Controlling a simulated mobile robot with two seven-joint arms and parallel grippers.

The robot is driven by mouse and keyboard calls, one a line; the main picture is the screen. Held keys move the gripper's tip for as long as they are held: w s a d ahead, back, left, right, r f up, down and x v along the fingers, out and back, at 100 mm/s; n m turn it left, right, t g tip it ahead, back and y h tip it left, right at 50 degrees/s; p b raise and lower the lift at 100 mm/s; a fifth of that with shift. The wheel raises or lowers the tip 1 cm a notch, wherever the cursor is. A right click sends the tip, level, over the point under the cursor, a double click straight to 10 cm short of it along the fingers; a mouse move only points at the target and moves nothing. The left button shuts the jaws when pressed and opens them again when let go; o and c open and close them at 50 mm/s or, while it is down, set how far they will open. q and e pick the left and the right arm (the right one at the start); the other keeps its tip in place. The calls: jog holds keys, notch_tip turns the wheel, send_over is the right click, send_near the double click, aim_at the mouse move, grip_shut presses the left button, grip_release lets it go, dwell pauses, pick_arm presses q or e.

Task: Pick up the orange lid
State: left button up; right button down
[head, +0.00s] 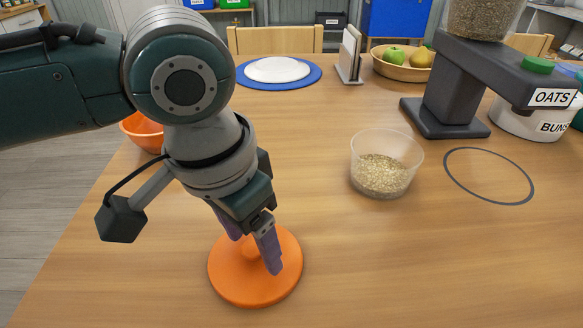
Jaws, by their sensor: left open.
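The orange lid (243,284) lies flat on the wooden table near the front, a round disc with a small raised knob in its middle. My left gripper (254,255) points down over the lid with its purple fingers apart, around or just beside the knob. I cannot tell whether the fingers touch the knob, as one finger partly hides it. My right gripper does not show.
A clear tub of oats (384,170) stands right of my left arm. An orange bowl (144,132) sits behind my arm at the left. A dark dispenser labelled OATS (450,85) stands at the back right, near a drawn ring (489,175). The front right table is clear.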

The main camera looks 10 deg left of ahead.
pick_arm(q)
grip_shut()
dwell(0.6)
